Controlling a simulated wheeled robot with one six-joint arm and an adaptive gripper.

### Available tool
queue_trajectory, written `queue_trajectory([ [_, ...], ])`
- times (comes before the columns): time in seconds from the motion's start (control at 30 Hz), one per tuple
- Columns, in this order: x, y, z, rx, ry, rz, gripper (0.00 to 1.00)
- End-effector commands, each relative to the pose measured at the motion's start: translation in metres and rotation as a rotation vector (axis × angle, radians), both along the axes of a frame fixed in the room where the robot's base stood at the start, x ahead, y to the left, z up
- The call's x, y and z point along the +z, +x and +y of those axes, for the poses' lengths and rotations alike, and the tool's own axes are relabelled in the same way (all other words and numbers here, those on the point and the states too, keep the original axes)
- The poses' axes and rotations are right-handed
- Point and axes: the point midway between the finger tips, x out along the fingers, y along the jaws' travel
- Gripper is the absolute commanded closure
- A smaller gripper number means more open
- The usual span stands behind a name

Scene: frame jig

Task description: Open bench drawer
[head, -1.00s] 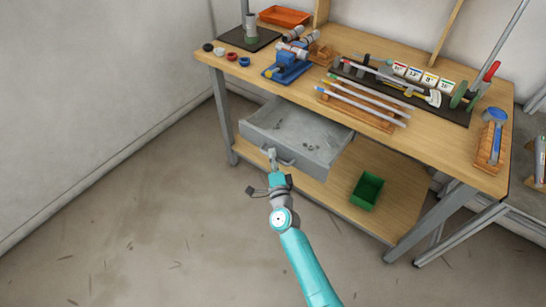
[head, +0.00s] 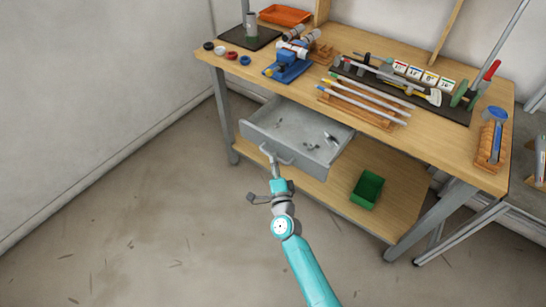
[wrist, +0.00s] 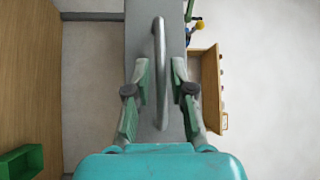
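The grey bench drawer (head: 290,124) stands pulled out from under the wooden bench top, with its inside showing in the head view. A few small metal pieces (head: 330,138) lie in it toward the right. Its bar handle (wrist: 160,75) runs lengthwise in the wrist view, in front of the drawer's front panel (wrist: 142,25). My gripper (head: 267,151) is at the left part of the drawer front. In the wrist view, its two fingers (wrist: 159,70) are apart on either side of the handle, with gaps visible on both sides.
The bench top (head: 440,150) above holds a blue vise (head: 288,64), rods on a wooden rack and other tools. A green bin (head: 367,189) stands on the lower shelf (head: 400,215), right of the drawer. The floor in front is clear.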

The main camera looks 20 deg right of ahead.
Motion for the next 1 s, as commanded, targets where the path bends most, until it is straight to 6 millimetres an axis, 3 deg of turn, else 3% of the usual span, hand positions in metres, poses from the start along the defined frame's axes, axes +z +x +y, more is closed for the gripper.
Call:
queue_trajectory([
  [0.3, -0.009, -0.060, 0.010, 0.002, -0.001, 0.002, 0.77],
  [0.5, -0.012, -0.085, 0.014, 0.002, 0.000, 0.001, 0.77],
  [1.0, -0.013, -0.095, 0.015, 0.000, 0.000, 0.000, 0.77],
])
